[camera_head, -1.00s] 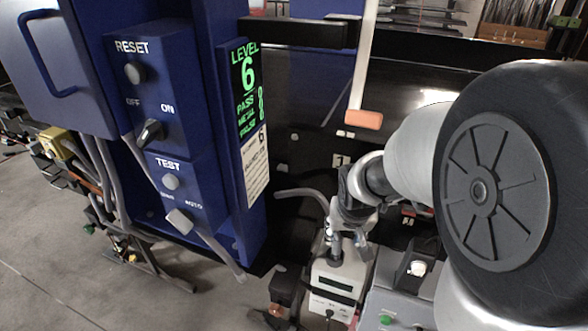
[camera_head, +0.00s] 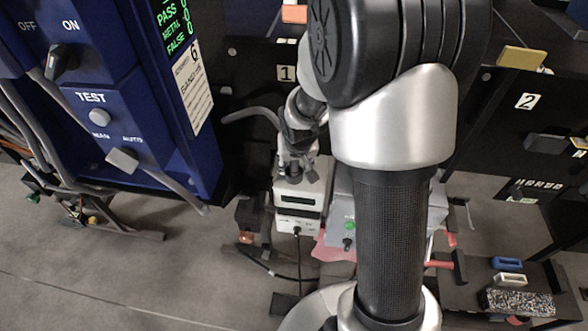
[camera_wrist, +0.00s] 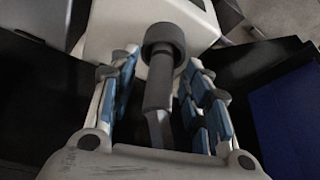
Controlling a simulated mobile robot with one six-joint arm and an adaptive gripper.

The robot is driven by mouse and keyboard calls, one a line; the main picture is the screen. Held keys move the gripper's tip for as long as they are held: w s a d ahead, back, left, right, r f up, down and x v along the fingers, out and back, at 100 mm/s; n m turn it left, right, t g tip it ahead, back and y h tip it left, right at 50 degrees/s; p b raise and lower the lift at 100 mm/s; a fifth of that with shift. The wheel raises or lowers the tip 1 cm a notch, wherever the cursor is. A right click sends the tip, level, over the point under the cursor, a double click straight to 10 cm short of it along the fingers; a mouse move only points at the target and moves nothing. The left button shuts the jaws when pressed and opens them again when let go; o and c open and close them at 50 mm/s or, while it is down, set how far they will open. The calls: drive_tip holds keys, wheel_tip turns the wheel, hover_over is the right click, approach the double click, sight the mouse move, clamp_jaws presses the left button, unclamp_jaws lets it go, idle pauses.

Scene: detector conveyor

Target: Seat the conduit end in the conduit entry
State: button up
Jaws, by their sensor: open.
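A grey curved conduit (camera_head: 250,113) reaches from beside the blue cabinet to my gripper (camera_head: 295,160), above a white box (camera_head: 300,202). In the wrist view, my gripper (camera_wrist: 163,68) is open, with blue-padded fingers on either side of a grey shaft that looks like the conduit end (camera_wrist: 158,88). A wide dark collar (camera_wrist: 163,38), probably the conduit entry, stands at its far end in front of the white box. The shaft and collar appear in line. How deep the end sits in the collar cannot be told. In the head view my gripper partly hides this spot.
The blue cabinet (camera_head: 150,125) with knobs stands close on the left. A grey box with a green button (camera_head: 349,224) stands right of the white box. A black panel marked 2 (camera_head: 528,101) and a small bench (camera_head: 520,303) are at right. Floor is open at lower left.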

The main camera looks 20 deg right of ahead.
drive_tip(key=shift+c, duration=0.6)
clamp_jaws()
drive_tip(key=shift+r, duration=0.1)
